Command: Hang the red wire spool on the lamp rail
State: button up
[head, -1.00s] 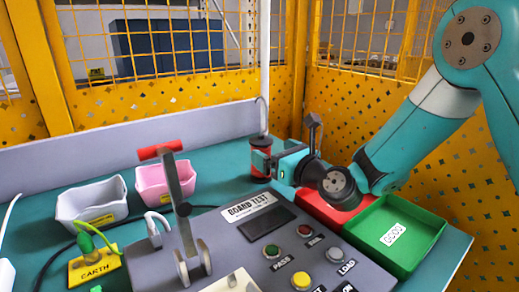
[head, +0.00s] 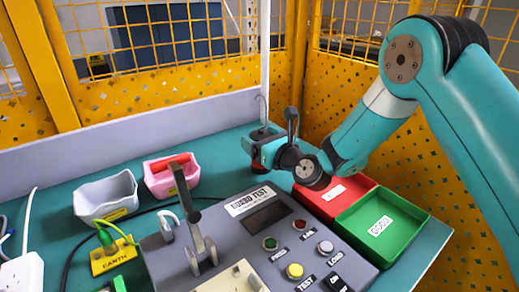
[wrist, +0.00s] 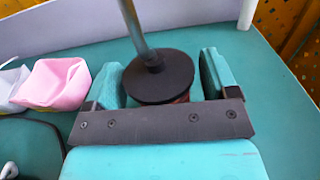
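The red wire spool (head: 258,169) stands on the teal bench near the back wall, left of the red tray. It has a dark round top and a thin grey hooked rod rising from it. In the wrist view its black top disc (wrist: 160,77) lies between the fingers, with a bit of red below. My gripper (head: 266,148) is around the spool, one finger on each side. The fingers (wrist: 160,80) look open, with thin gaps beside the disc; the lower contact is hidden. A white vertical pole (head: 265,60) rises behind the spool. I cannot pick out the lamp rail with certainty.
A red tray (head: 353,184) and a green tray (head: 420,218) lie right of the grey board tester (head: 230,232), which has an upright lever (head: 185,200). White (head: 106,195) and pink (head: 171,175) bins stand left. Yellow mesh fencing (head: 180,80) encloses the bench.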

jog(key=c, duration=0.7)
notch_tip(320, 180, up, 6)
jog(key=p, duration=0.6)
jog(key=shift+r+p, duration=0.1)
jog(key=shift+p, duration=0.2)
jog(key=shift+c, duration=0.2)
